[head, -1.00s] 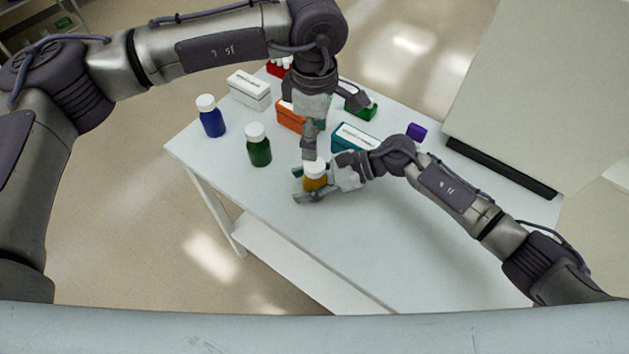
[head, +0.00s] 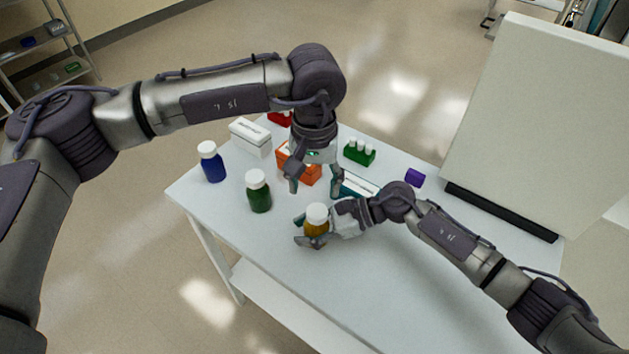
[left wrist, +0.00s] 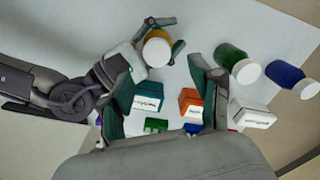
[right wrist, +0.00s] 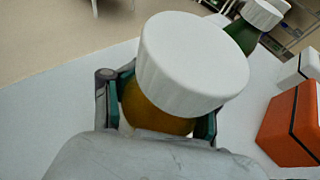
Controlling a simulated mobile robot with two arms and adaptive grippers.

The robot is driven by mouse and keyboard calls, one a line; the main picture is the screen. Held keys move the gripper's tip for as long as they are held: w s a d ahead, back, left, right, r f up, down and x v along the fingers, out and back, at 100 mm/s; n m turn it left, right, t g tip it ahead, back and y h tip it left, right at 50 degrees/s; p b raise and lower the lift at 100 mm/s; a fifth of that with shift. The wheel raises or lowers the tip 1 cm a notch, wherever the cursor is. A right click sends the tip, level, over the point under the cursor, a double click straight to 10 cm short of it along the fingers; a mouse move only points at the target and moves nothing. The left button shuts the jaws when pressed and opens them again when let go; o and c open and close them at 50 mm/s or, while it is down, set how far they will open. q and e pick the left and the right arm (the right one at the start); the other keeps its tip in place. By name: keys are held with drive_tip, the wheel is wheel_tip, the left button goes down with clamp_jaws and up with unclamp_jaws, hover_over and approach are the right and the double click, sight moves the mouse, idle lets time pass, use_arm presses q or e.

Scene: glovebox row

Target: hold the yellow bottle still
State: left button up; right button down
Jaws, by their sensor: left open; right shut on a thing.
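The yellow bottle (head: 317,229) stands upright on the white table with its white cap on. My right gripper (head: 303,231) is shut on the bottle's body from the right side. In the right wrist view the yellow bottle (right wrist: 155,115) sits between the two fingers, with its white cap large in front. My left gripper (head: 315,189) is open and empty, above and behind the bottle, pointing down. In the left wrist view the bottle's cap (left wrist: 157,52) lies beyond the open fingers, apart from them.
A green bottle (head: 259,192) and a blue bottle (head: 212,163) stand to the left. An orange box (head: 298,163), a teal box (head: 357,186), a white box (head: 250,138) and a green rack (head: 359,153) stand behind. The table's front right (head: 390,285) is clear.

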sight(314, 211)
use_arm(q)
drive_tip(key=m, duration=1)
drive_tip(key=shift+f, duration=4.05)
drive_tip(key=c, duration=1.2)
drive_tip(key=n, duration=0.3)
drive_tip(key=o, duration=1.3)
